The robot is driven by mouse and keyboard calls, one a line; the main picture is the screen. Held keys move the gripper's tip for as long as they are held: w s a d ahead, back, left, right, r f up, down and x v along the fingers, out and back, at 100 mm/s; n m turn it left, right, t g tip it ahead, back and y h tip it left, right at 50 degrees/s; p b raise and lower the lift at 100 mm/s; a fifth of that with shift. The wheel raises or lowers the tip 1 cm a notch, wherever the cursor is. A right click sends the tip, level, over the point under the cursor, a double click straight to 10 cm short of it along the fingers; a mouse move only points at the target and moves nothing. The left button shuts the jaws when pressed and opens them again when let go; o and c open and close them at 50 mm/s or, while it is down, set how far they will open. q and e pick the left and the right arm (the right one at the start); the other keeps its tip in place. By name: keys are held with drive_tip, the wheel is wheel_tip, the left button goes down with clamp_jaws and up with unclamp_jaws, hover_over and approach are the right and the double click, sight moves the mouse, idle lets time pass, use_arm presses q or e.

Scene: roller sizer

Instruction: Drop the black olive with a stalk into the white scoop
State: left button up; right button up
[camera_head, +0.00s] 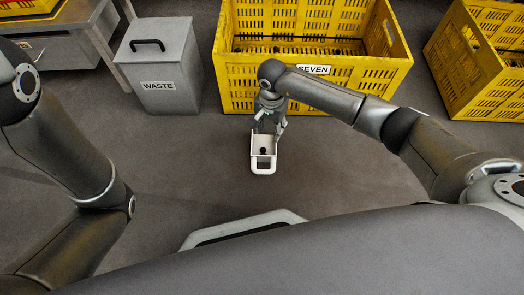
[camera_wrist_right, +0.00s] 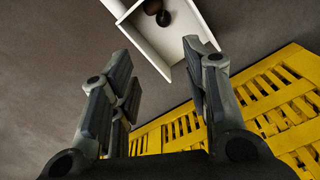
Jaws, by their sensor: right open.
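The white scoop (camera_head: 254,147) is below the right gripper in the head view, its handle loop toward me. Part of it shows at the top of the wrist view (camera_wrist_right: 150,48). Two dark round olives lie inside it in the wrist view, one brownish (camera_wrist_right: 152,6) and one darker (camera_wrist_right: 163,18). In the head view they show as a dark spot (camera_head: 263,151). I cannot make out a stalk on either. My right gripper (camera_head: 268,122) is open at the scoop's far end, with nothing between its fingers (camera_wrist_right: 157,55). My left gripper is out of view.
A yellow crate labelled SEVEN (camera_head: 235,88) stands just behind the right gripper. A grey WASTE bin (camera_head: 178,68) is to its left, and another yellow crate (camera_head: 460,85) is at the far right. The grey floor (camera_head: 180,160) around the scoop is clear.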

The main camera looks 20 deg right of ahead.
wheel_tip(320, 180, up, 12)
drive_tip(key=shift+f, duration=0.15)
idle(0.6)
